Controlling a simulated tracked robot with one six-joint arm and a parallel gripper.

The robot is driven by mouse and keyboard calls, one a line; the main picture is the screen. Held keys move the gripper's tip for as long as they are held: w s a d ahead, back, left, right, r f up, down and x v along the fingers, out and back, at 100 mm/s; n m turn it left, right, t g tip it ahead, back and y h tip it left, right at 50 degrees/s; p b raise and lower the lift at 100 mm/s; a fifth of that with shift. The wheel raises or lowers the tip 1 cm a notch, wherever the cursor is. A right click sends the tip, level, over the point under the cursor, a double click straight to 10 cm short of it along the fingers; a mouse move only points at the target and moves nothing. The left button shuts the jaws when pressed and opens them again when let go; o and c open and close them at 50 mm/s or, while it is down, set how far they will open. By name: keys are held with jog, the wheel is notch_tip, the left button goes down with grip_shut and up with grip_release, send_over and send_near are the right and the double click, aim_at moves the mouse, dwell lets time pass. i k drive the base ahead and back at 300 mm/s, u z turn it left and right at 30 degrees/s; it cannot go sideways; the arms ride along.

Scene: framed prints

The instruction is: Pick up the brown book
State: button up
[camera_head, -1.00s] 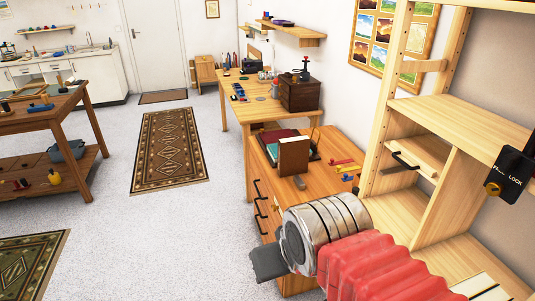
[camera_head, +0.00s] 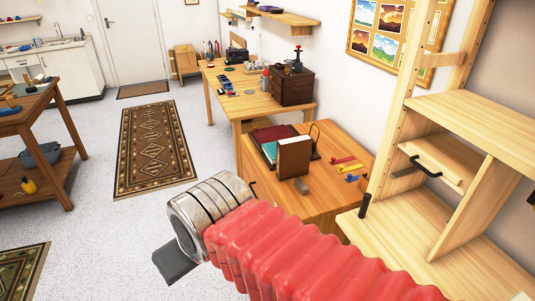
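The brown book (camera_head: 294,158) stands upright on the wooden drawer cabinet (camera_head: 330,192) right of the centre. Its brown cover faces me and pale page edges show at its side. A small grey block (camera_head: 301,185) is at its foot. Behind it lie a dark red book (camera_head: 274,133) and a green item (camera_head: 269,150). My gripper (camera_head: 174,262) is at the lower left end of my red-sleeved arm, in front of and left of the cabinet, well apart from the book. Only a dark grey part of it shows, so its opening is hidden.
Red, yellow and blue small tools (camera_head: 345,168) lie right of the book. A pale wooden shelf unit (camera_head: 450,115) stands close at the right. A workbench (camera_head: 232,85) with a dark box (camera_head: 291,86) stands behind the cabinet. Open floor (camera_head: 105,225) lies to the left.

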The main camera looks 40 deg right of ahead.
aim_at(293, 153)
jog(key=z, duration=0.05)
jog(key=i, duration=1.55)
jog(key=z, duration=0.45)
